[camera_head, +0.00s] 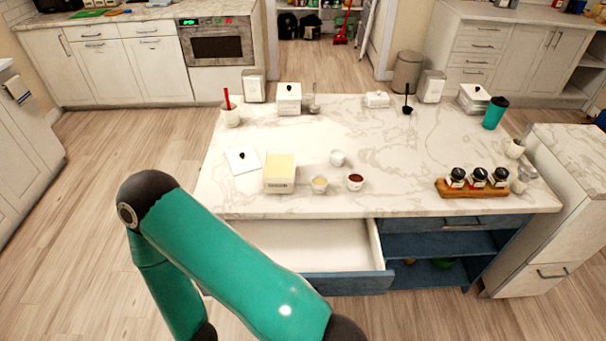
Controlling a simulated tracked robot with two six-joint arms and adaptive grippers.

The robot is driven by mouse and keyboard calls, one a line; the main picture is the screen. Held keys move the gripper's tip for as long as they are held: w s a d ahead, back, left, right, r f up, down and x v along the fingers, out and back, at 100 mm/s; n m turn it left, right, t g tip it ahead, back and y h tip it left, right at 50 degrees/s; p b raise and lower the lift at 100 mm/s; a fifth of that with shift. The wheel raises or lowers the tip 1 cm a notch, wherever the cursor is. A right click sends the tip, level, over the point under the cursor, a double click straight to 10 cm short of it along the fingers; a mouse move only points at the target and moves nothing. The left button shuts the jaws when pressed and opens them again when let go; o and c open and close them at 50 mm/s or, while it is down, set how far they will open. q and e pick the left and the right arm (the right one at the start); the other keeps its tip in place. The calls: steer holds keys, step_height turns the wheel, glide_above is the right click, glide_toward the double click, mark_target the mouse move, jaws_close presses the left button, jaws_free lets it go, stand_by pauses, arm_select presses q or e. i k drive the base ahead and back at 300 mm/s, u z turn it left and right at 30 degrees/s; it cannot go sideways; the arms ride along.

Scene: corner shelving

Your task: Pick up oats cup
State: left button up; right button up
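Several small cups stand near the front of the marble-topped island. One cup (319,185) holds something pale yellow and may be the oats cup; I cannot read any label. Just right of it is a cup with dark red-brown contents (356,181). A small white cup (337,158) stands behind them, its contents unclear. A teal arm of mine crosses the lower left, in front of the island. Neither of my grippers shows in the view.
A box with yellowish contents (280,180) stands left of the cups, with a white lid (242,160) beside it. An open drawer (318,254) juts out below the island's front edge. A wooden rack of jars (474,189) sits at right. The island's middle is mostly clear.

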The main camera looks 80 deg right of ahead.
mark_target(319, 182)
steer(key=z, duration=0.25)
steer(key=k, duration=1.6)
steer(key=z, duration=1.1)
steer(key=i, duration=1)
steer(key=z, duration=0.15)
